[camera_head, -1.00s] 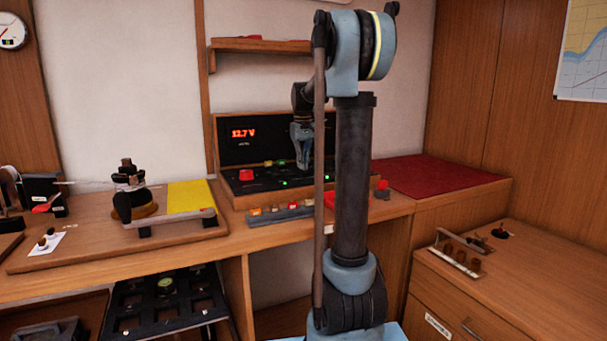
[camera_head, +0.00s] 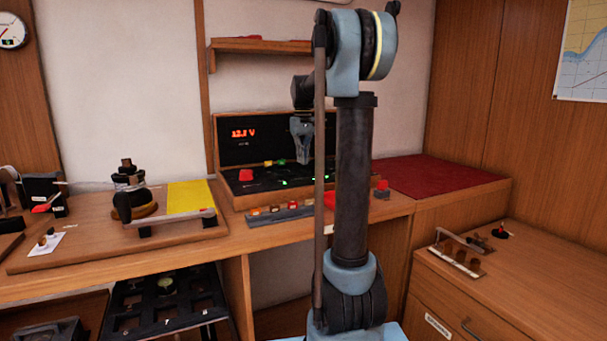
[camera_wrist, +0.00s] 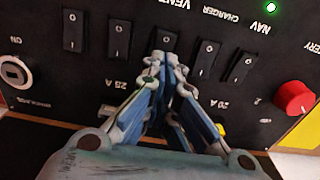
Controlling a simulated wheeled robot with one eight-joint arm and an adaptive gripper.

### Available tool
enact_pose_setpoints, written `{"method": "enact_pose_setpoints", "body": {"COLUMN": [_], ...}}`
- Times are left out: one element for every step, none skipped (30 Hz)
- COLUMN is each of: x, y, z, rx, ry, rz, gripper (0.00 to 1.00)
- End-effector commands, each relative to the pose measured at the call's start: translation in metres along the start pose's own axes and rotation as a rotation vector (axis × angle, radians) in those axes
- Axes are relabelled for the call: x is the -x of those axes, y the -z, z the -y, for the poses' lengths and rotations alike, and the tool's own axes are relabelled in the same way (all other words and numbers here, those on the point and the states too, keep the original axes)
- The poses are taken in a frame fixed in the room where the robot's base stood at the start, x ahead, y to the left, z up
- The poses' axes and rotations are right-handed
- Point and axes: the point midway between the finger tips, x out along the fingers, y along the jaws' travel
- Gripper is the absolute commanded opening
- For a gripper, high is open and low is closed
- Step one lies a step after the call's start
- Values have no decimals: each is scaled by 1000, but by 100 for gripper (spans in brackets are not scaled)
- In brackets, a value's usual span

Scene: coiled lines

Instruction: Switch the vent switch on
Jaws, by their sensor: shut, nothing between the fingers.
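The vent switch (camera_wrist: 165,38) is a black rocker on the dark switch panel (camera_wrist: 40,55), below the VENT label in the wrist view. My gripper (camera_wrist: 165,62) is shut and empty, its fingertips at the lower end of this rocker and partly covering it. I cannot tell whether they touch it. The vent lamp is out of the wrist view, so its state is not clear. In the head view my gripper (camera_head: 303,160) is in front of the panel (camera_head: 232,150), where the single switches are too small to make out.
Neighbouring rockers, the charger switch (camera_wrist: 207,60) and the nav switch (camera_wrist: 243,67), stand close on the right. A green lamp (camera_wrist: 271,8) is lit by NAV. A red knob (camera_wrist: 294,98) sticks out at the right. A row of colored pieces (camera_head: 280,212) lies before the panel.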

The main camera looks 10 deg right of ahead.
Motion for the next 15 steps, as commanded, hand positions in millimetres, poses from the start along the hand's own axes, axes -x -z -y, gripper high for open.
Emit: {"method": "enact_pose_setpoints", "body": {"x": [4,5,8,10,12,15,16,18,21,23,25,27,29,31,34], "y": [0,0,0,0,0,0,0,0,0,0,0,0,0,0,0], "z": [0,0,0,0,0,0,0,0,0,0,0,0,0,0,0], "rx": [0,0,0,0,0,0,0,0,0,0,0,0,0,0,0], "ry": [0,0,0,0,0,0,0,0,0,0,0,0,0,0,0], "rz": [0,0,0,0,0,0,0,0,0,0,0,0,0,0,0], "gripper": [0,0,0,0,0,0,0,0,0,0,0,0,0,0,0]}}
